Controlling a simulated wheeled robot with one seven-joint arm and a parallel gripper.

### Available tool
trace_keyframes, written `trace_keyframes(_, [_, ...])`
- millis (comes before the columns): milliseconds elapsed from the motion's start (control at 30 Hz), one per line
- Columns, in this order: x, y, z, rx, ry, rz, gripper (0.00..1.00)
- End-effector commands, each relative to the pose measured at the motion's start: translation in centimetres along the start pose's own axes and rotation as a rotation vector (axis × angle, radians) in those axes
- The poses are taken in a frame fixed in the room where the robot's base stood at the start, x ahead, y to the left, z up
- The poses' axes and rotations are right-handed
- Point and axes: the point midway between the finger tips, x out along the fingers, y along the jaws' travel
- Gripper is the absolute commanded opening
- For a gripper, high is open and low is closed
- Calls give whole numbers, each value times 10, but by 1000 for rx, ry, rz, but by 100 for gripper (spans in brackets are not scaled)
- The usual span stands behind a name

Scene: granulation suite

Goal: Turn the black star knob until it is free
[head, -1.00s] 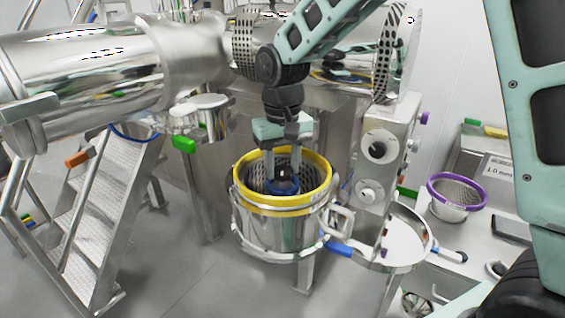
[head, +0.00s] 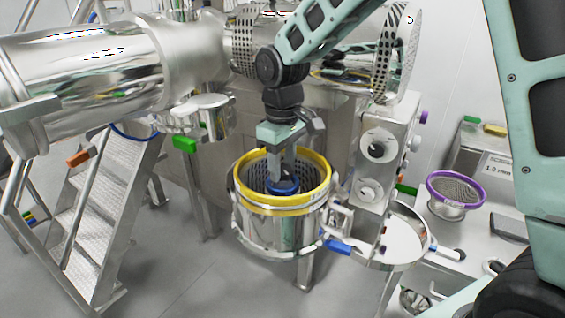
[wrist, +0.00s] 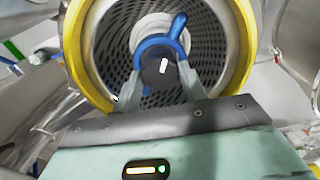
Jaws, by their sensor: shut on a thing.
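The black star knob (wrist: 152,76) sits at the centre of the perforated basket, with a white mark on its top. A blue part with a ring shape (wrist: 178,30) lies around and under it; the blue also shows in the head view (head: 284,189). My gripper (wrist: 160,80) points down into the basket with one finger on each side of the knob, shut on it. In the head view my gripper (head: 279,172) is seen nearly edge-on, and the knob is mostly hidden by the fingers and the basket rim.
The yellow rim (head: 320,190) of the steel vessel surrounds my gripper closely. A round steel lid (head: 400,240) hangs open at the right. A purple-rimmed sieve (head: 455,189) stands on the bench at the far right. Steel steps (head: 95,215) stand at the left.

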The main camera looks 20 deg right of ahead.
Motion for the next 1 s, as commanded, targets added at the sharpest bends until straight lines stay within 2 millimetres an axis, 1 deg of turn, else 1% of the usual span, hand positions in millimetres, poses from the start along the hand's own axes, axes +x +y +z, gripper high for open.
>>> trace_keyframes(367, [-1,0,0,-6,1,2,19])
trace_keyframes(400, [-1,0,0,-6,1,2,50])
trace_keyframes(433, [-1,0,0,-6,1,2,58])
trace_keyframes(467, [-1,0,0,-6,1,2,64])
trace_keyframes(800, [-3,0,0,-4,1,2,64])
trace_keyframes(867, [-8,0,-1,-4,4,3,64])
trace_keyframes(967, [-22,1,-1,-3,6,3,64])
trace_keyframes(1000, [-29,0,-1,-4,7,4,64])
